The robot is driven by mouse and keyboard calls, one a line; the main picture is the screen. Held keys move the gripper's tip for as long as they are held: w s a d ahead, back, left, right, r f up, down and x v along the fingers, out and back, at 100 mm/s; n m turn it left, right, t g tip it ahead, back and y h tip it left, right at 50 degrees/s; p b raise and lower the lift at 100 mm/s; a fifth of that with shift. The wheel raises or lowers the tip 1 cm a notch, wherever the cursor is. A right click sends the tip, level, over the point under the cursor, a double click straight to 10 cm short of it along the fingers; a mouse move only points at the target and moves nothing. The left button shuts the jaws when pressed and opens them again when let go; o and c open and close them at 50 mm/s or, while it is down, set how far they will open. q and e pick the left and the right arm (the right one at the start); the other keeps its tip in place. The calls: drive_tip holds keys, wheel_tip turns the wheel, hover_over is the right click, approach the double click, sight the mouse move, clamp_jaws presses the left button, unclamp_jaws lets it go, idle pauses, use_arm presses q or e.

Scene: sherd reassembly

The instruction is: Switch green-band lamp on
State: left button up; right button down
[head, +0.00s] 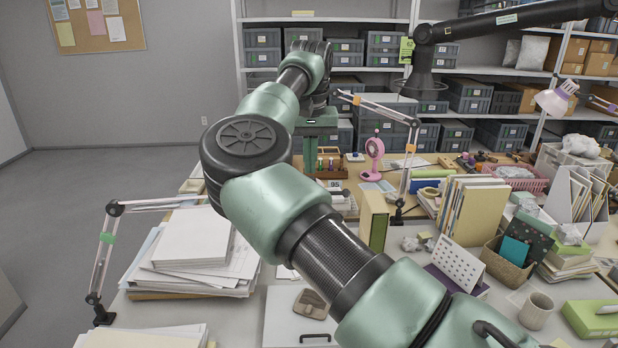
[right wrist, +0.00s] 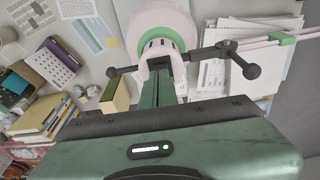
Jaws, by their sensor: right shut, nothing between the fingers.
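The green-band lamp (head: 107,238) stands at the left of the desk in the head view. Its arm bends to the right and passes behind my arm, which hides its head there. In the right wrist view its pale head (right wrist: 150,20) with a green ring is just ahead of my right gripper (right wrist: 165,73). The fingers are shut and empty, with tips at or very near the back of the head; I cannot tell if they touch. I see no glow. In the head view my right gripper (head: 311,165) points down over the desk. My left gripper is not in view.
An orange-band lamp (head: 408,150) stands in the middle and another pale lamp (head: 553,100) at the right. Paper stacks (head: 195,240), upright folders (head: 470,210) and a mug (head: 537,310) crowd the desk. A black jointed arm (head: 500,20) hangs at upper right.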

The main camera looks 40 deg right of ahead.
drive_tip(key=shift+f+b, duration=0.5)
drive_tip(key=shift+f, duration=0.55)
idle(0.4)
wheel_tip(320, 180, up, 7)
drive_tip(key=p, duration=0.7)
idle(0.4)
